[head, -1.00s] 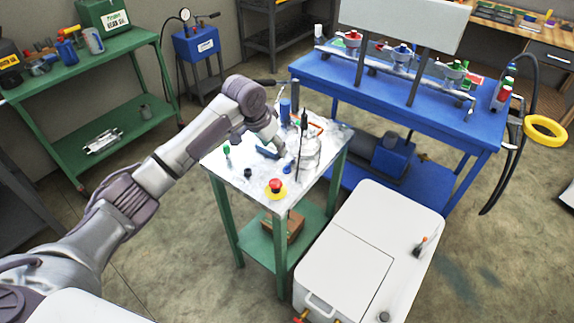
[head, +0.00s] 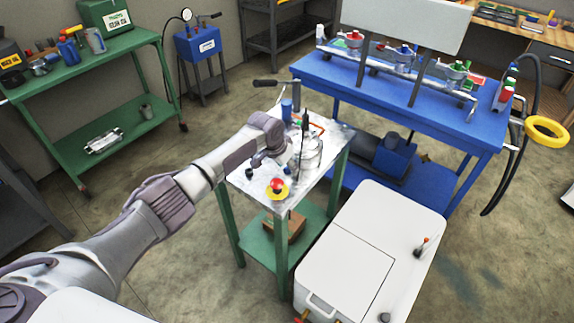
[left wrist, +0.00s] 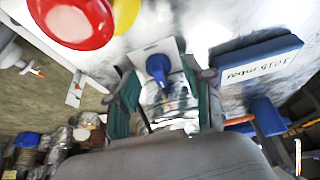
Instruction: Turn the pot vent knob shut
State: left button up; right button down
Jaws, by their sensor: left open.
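The blue knob (left wrist: 158,68) shows in the left wrist view, upright on a pale square plate. My left gripper (left wrist: 162,86) is open, with one finger on each side of the knob in the picture; I cannot tell whether either touches it. The clear, shiny pot (head: 308,152) stands on the small metal-topped table (head: 326,166) in the head view, and my left wrist is beside it, over the table. The left fingers are hard to make out in the head view. My right gripper is not in view.
A red button (head: 277,185) on a yellow base sits at the table's near side. A blue readout box (left wrist: 255,60) is close to the right finger in the wrist view. A white chest (head: 370,250) stands at the right, and a blue bench (head: 440,120) behind.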

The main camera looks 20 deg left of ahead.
pick_arm(q)
jog(key=c, duration=0.6)
grip_shut()
jog(key=shift+d+r+n+p, duration=0.15)
jog(key=shift+n+p, duration=0.25)
jog(key=shift+p, duration=0.4)
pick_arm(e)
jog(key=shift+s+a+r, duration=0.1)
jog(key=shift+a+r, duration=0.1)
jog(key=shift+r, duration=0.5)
pick_arm(q)
jog(key=o, duration=0.6)
grip_release()
jog(key=v, duration=1.1)
jog(key=shift+s+r, duration=0.3)
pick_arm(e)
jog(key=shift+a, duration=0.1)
